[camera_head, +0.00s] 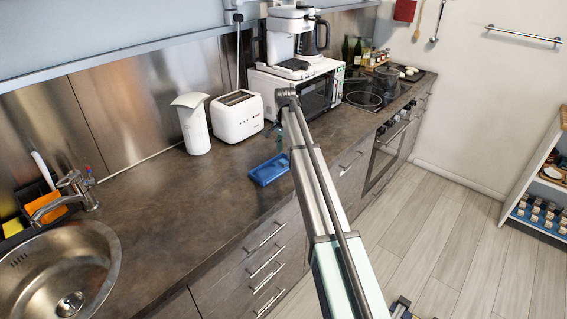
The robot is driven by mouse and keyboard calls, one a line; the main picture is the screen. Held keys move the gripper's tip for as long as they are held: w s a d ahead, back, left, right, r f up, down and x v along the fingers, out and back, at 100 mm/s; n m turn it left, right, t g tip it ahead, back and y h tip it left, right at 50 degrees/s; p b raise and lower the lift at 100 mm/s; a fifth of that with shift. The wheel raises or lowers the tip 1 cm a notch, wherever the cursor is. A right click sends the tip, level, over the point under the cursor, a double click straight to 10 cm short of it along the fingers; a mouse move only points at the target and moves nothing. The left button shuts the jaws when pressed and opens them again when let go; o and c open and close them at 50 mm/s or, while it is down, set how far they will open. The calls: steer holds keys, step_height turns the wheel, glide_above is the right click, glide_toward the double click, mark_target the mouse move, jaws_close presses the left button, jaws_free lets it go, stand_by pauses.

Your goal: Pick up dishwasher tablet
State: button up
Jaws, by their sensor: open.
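I cannot make out a dishwasher tablet in the head view. A small blue tray (266,171) lies near the front edge of the counter, just left of my arm. Its contents are too small to tell. My arm rises from the bottom of the picture to a joint in front of the microwave. My gripper does not show clearly and seems hidden behind the arm. A small greenish, see-through shape (279,138) stands behind the tray, partly covered by the arm; I cannot tell what it is.
The counter (170,217) is clear between the sink (105,262) and the tray. A hob (363,92) lies beyond. Shelves (545,190) stand right.

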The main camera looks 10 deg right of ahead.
mark_target(284, 161)
steer(key=shift+a+f+p, duration=0.15)
steer(key=shift+f+p, duration=0.55)
steer(key=shift+f, duration=1.55)
steer(key=c, duration=0.6)
steer(key=shift+r, duration=0.15)
